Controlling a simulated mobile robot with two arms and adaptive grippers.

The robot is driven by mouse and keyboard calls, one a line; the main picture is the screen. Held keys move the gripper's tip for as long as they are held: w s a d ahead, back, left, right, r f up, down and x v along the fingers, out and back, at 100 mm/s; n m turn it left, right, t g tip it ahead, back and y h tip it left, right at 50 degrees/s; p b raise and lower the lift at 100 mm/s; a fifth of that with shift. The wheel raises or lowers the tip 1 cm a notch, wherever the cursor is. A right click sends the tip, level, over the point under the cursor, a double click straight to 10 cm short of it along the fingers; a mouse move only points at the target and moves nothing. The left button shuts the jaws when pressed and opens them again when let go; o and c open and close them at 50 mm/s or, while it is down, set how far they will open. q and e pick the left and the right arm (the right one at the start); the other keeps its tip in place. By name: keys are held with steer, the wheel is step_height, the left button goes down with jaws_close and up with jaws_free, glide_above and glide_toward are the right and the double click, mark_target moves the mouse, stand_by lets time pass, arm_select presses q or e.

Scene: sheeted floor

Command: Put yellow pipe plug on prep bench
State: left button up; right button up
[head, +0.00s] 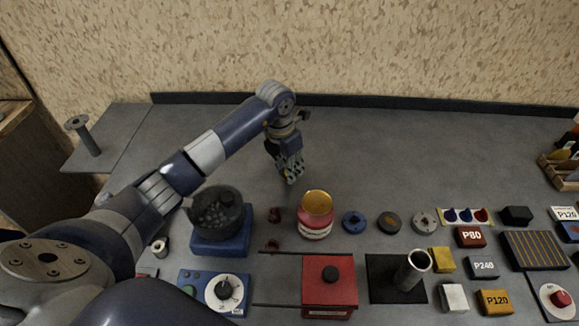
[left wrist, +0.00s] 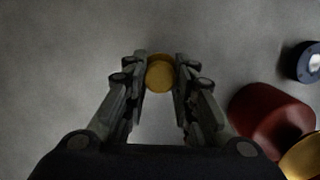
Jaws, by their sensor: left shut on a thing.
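My left gripper (head: 289,175) is shut on the yellow pipe plug (left wrist: 160,76), a small round yellow piece between its two fingertips. In the head view only a small yellow bit of the plug (head: 291,181) shows under the fingers; the rest is hidden. The gripper points down over bare grey prep bench (head: 370,150), behind the row of items. I cannot tell whether the plug touches the bench. My right gripper is not in view.
A red jar with a yellow top (head: 316,205) stands close in front of the gripper. A dark pot on a blue base (head: 222,243) is to its left. Discs, blocks and a red box (head: 330,285) fill the front. The back of the bench is clear up to the wall.

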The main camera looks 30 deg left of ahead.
mark_target(285, 178)
arm_select(q)
steer(key=o, duration=1)
steer(key=shift+f, duration=0.1)
steer(key=shift+r, duration=0.3)
steer(key=r, duration=0.4)
steer(key=s+r+b, duration=0.1)
steer(key=r, duration=0.6)
steer(key=shift+s+a+r+b, duration=0.3)
steer(key=shift+s+a+b, duration=0.05)
steer(key=shift+a+b, duration=0.05)
